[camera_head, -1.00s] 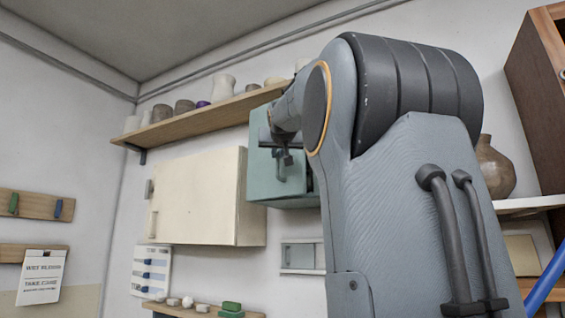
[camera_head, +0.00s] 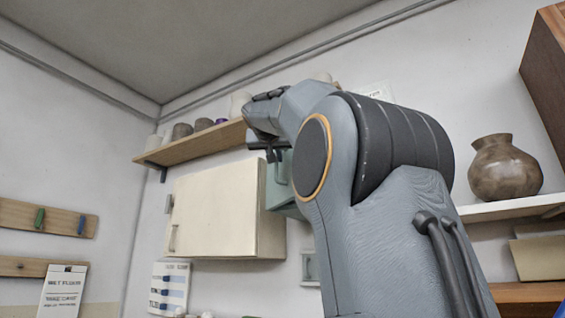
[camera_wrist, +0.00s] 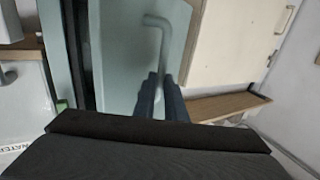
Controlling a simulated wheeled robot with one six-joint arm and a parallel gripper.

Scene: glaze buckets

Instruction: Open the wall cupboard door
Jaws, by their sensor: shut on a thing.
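The wall cupboard is teal-green (camera_head: 280,196) and hangs to the right of a cream cupboard, partly hidden by my arm in the head view. In the wrist view its door (camera_wrist: 120,50) fills the upper middle, with a grey bar handle (camera_wrist: 163,38). A dark gap runs along the door's left edge there, so the door looks ajar. My gripper (camera_wrist: 160,90) is shut on the handle, its two dark fingers at the handle's lower part in that view. In the head view my gripper (camera_head: 270,152) is small, in front of the cupboard.
The cream cupboard (camera_head: 215,212) adjoins on the left. A wooden shelf (camera_head: 195,146) with several pots runs above both.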

